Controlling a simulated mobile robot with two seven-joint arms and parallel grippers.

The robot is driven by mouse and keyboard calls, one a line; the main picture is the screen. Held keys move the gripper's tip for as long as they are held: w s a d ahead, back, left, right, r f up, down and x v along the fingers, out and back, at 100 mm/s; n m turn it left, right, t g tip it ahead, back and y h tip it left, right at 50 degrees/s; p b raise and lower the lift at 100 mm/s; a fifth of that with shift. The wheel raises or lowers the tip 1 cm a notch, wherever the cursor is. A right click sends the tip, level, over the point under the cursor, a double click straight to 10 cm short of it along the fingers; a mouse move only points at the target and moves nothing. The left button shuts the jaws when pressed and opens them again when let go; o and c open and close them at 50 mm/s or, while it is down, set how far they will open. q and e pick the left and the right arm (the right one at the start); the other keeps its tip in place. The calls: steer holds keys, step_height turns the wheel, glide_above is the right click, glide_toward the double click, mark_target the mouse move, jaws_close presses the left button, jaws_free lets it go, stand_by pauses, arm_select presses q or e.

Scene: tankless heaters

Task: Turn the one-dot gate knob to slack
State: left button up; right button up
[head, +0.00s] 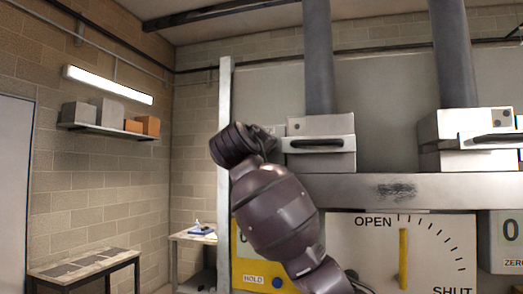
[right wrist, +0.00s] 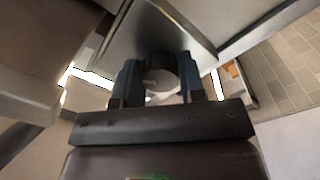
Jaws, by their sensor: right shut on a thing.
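My right gripper (right wrist: 161,82) is shut on this knob, with a blue finger on either side. In the head view my right arm rises in front of the panel and hides the knob and the fingers. My left gripper is in neither view.
A two-dot gate box (head: 450,145) is on the right pipe. Below the grey beam (head: 395,190) is a dial panel (head: 365,265) with a yellow pointer between OPEN and SHUT. A bench (head: 85,268) stands at the left.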

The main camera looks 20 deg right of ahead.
steer(key=shift+n+p, duration=0.3)
steer(key=shift+n, duration=2.9)
steer(key=o, duration=0.9)
steer(key=b+v, duration=0.2)
steer(key=v, duration=0.9)
steer(key=shift+d+b, duration=0.15)
steer(key=shift+b, duration=0.2)
